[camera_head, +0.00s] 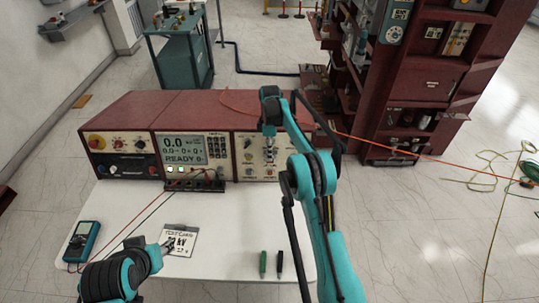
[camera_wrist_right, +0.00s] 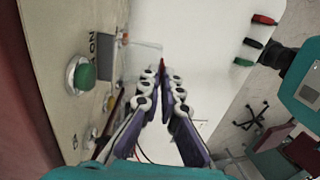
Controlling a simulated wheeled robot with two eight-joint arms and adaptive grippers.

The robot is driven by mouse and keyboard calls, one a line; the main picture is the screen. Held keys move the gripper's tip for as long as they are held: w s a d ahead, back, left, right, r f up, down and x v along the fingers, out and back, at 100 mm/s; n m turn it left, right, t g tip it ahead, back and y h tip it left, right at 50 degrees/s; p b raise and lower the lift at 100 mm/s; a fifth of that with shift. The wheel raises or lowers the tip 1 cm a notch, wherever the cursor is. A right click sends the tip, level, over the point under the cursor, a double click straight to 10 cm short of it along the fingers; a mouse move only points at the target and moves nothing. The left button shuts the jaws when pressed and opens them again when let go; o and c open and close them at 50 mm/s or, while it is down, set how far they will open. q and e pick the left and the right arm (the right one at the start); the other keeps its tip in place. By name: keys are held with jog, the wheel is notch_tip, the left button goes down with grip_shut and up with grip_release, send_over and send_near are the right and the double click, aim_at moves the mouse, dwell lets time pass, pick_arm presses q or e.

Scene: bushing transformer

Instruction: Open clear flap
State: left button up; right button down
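The clear flap appears as a faint see-through panel (camera_wrist_right: 146,51) in the right wrist view, standing out from the beige console face just beyond my fingertips. In the head view it cannot be made out behind my right gripper (camera_head: 270,152), which is in front of the right-hand console panel (camera_head: 298,146). In the wrist view my right gripper (camera_wrist_right: 157,70) has its fingertips together, with nothing visible held. Whether they touch the flap cannot be told. My left gripper (camera_head: 167,246) is low over the white table near a card; its finger opening is unclear.
A green button (camera_wrist_right: 82,73) sits on the panel left of my right fingers. The white table (camera_head: 215,265) holds a teal meter (camera_head: 83,241), the card (camera_head: 181,240), and green (camera_head: 263,262) and black (camera_head: 279,263) plugs. Red and black leads run to the console's terminals.

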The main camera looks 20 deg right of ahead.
jog(key=shift+w+d+r+g, duration=0.1)
jog(key=shift+w+r+g, duration=0.05)
jog(key=shift+g, duration=0.15)
dwell(0.4)
jog(key=c, duration=1.8)
grip_release()
jog(key=shift+o, duration=0.2)
